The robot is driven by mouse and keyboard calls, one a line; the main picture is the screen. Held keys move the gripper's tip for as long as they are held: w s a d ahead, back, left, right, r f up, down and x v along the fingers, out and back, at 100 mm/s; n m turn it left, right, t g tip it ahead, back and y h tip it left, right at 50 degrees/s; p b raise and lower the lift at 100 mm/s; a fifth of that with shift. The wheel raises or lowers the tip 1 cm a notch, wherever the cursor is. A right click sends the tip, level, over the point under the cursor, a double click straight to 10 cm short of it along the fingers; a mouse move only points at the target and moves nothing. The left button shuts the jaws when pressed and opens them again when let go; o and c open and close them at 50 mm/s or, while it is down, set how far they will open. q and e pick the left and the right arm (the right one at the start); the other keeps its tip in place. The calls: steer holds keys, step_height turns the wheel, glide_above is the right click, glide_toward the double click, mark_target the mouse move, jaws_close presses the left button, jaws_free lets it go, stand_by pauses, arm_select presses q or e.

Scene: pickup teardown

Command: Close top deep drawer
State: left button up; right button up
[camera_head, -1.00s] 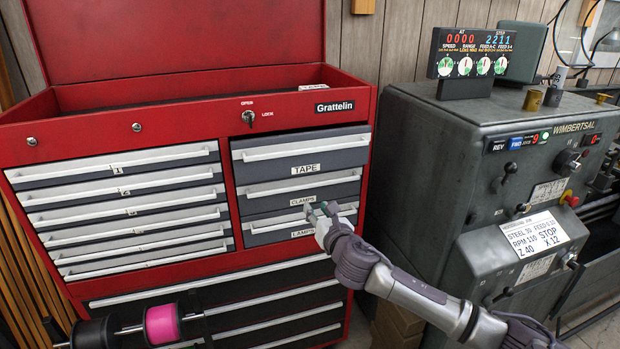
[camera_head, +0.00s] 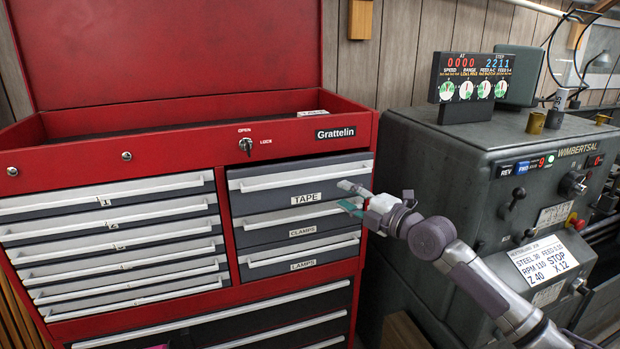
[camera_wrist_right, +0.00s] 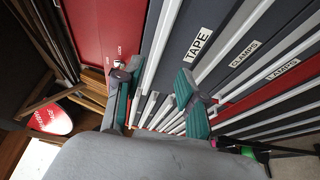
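The top deep drawer (camera_head: 301,182), grey with a white full-width handle and a TAPE label, is in the right column of the red tool chest. Its front stands a little forward of the CLAMPS drawer (camera_head: 300,228) and LAMPS drawer (camera_head: 302,258) below. My right gripper (camera_head: 347,197) is open and empty at the right end of the TAPE drawer's front. In the wrist view, the TAPE drawer (camera_wrist_right: 198,42) lies beyond the spread fingers (camera_wrist_right: 155,90), and pale handle bars show between them. I cannot tell whether a finger touches it. My left gripper is out of view.
The red chest (camera_head: 190,130) has its lid raised and a bank of shallow drawers (camera_head: 110,240) at left. A grey-green lathe (camera_head: 440,150) stands close on the right, beside my right arm. Wide black drawers (camera_head: 220,315) lie below.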

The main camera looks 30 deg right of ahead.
mark_target(312, 180)
steer(key=w+p, duration=0.1)
steer(key=w, duration=0.2)
steer(key=w+a+p, duration=0.1)
steer(key=w, duration=0.3)
steer(key=w+a+p, duration=0.1)
steer(key=w+p, duration=0.1)
steer(key=w, duration=0.2)
steer(key=shift+w+r, duration=0.1)
steer(key=shift+w, duration=0.55)
jaws_close()
